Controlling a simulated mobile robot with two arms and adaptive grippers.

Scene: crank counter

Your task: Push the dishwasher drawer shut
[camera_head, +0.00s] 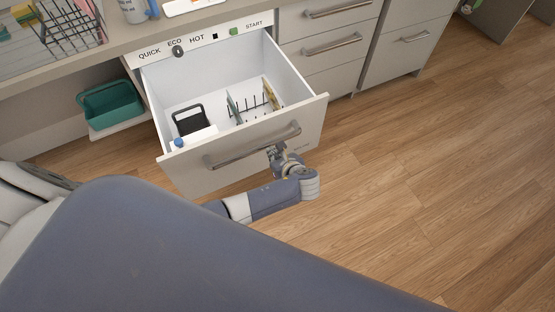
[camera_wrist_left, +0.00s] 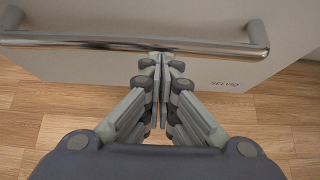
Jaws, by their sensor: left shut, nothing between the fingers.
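The dishwasher drawer (camera_head: 235,150) is pulled out from the counter, its inside open to view. A bar handle (camera_head: 252,146) runs across its front. In the left wrist view the drawer front (camera_wrist_left: 150,68) and the handle (camera_wrist_left: 130,44) lie straight ahead of the fingers. My left gripper (camera_head: 274,150) is at the drawer front, by the right part of the handle. In the wrist view its fingertips (camera_wrist_left: 164,58) are together with nothing between them, at or very near the handle; I cannot tell if they touch. My right gripper is not in view.
The drawer holds a black-framed item (camera_head: 189,120), a rack (camera_head: 255,106) with plates and a blue-capped bottle (camera_head: 179,143). A control strip (camera_head: 200,39) is above. A green tub (camera_head: 110,105) sits left. Closed drawers (camera_head: 335,45) stand right. The wooden floor (camera_head: 430,160) is clear at right.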

